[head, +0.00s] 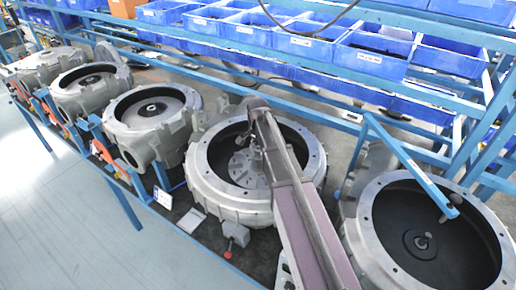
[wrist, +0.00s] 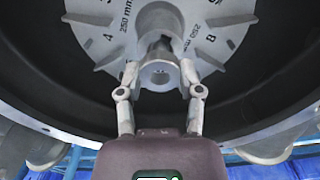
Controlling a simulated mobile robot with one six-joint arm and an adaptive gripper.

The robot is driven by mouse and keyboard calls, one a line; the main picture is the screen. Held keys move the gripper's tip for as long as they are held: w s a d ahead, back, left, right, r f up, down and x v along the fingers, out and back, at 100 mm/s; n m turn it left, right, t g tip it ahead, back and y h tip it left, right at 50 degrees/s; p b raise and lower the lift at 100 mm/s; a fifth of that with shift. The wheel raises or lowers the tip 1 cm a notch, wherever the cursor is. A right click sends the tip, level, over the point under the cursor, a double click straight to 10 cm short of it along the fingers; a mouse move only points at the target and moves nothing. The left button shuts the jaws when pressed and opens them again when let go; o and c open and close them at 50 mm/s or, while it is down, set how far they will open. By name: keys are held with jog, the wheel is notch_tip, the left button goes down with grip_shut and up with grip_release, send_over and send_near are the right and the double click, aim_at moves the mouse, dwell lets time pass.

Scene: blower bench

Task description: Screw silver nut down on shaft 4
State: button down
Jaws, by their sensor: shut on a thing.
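My gripper (wrist: 160,72) is shut on the silver nut (wrist: 159,77), with one finger on each side of it, in the wrist view. The nut is at the centre of a grey impeller disc (wrist: 110,20) with vanes and printed markings. The shaft is mostly hidden behind the nut, so I cannot tell how far the nut sits on it. In the head view, my arm reaches into an open round housing (head: 200,180), the fourth from the left, over its grey disc (head: 241,170). My arm hides much of the centre there.
A larger open housing (head: 362,232) stands at the right, and several others stand in a row at the left. Blue bins (head: 305,48) line the rack behind. Blue frame bars (head: 410,165) cross near the right housing. The grey floor (head: 70,220) is clear at front left.

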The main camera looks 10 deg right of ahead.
jog(key=shift+f+b, duration=0.8)
dwell(1.5)
dwell(0.6)
jog(key=m, duration=0.4)
jog(key=shift+m, duration=0.4)
jog(key=m, duration=1.7)
jog(key=c, duration=0.5)
grip_release()
jog(key=shift+c, duration=0.2)
